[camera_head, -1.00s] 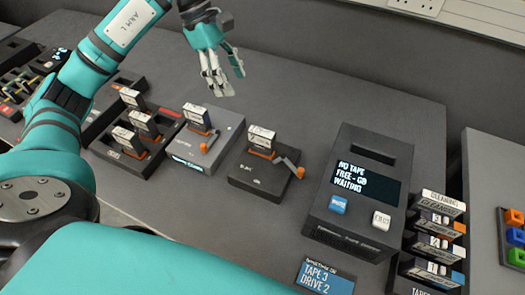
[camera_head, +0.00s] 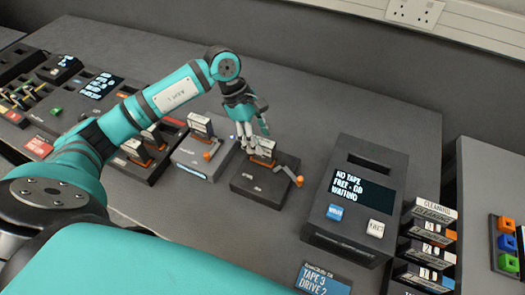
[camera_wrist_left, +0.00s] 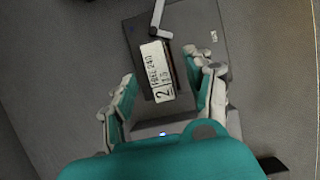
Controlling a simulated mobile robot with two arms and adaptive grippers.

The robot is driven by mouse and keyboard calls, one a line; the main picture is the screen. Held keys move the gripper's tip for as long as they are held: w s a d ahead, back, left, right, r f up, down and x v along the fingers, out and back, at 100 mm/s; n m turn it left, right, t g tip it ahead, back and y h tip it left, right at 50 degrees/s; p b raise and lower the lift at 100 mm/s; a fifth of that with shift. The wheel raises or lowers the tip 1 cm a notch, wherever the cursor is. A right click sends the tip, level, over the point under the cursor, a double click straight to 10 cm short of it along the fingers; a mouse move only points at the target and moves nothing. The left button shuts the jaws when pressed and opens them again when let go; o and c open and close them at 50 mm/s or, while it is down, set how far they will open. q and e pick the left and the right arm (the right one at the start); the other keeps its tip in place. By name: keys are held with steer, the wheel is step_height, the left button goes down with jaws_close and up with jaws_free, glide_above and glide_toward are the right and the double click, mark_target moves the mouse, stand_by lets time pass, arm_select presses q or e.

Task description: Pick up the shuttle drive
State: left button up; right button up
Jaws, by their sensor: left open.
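A drive with a white label on top (camera_head: 264,146) and an orange part stands upright in a dark base (camera_head: 245,181) with an orange-tipped lever (camera_head: 298,181). My left gripper (camera_head: 253,141) is open and comes down over this drive, partly covering it. In the left wrist view the labelled top (camera_wrist_left: 157,72) lies between the two spread fingers of my left gripper (camera_wrist_left: 165,92). Which drive is the shuttle drive cannot be read here.
A grey base with another labelled drive (camera_head: 200,123) stands just left. A console with a lit screen (camera_head: 360,187) stands right, beside a rack of labelled tapes (camera_head: 428,236). The table behind the drives (camera_head: 330,105) is clear.

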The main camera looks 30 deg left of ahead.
arm_select(q)
steer(key=shift+x, duration=1.35)
steer(key=shift+w, duration=0.1)
jaws_close()
steer(key=shift+r, duration=0.1)
